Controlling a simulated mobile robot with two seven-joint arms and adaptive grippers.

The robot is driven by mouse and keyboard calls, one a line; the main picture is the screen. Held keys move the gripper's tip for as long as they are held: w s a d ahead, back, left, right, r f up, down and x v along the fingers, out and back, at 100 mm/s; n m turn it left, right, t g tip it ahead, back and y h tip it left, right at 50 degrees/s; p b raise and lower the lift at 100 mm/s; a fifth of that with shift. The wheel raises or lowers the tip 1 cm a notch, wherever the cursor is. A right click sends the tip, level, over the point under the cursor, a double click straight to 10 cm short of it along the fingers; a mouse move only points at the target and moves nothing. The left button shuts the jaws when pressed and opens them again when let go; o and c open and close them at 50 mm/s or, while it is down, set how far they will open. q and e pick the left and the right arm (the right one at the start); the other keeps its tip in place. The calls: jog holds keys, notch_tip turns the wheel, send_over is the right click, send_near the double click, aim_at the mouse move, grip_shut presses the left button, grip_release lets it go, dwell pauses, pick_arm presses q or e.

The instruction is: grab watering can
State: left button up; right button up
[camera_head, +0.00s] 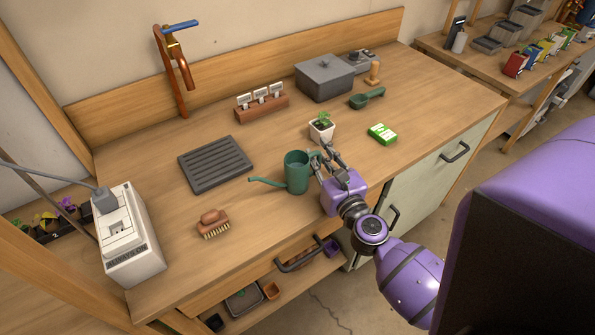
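A green watering can (296,172) stands upright on the wooden counter, its thin spout pointing left. My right gripper (322,158) is at the right side of the can, where the handle would be. Its fingers reach toward the can and partly cover that side. I cannot tell whether the fingers touch the handle or are closed around it. My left gripper is not in view.
A potted seedling (321,127) stands just behind my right gripper. A green packet (382,134) lies to the right. A grey slatted tray (214,163) and a brush (212,223) lie left. A grey lidded box (325,77) stands behind. The counter in front of the can is clear.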

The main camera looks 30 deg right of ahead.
grip_shut()
jog(key=shift+r, duration=0.2)
dwell(0.3)
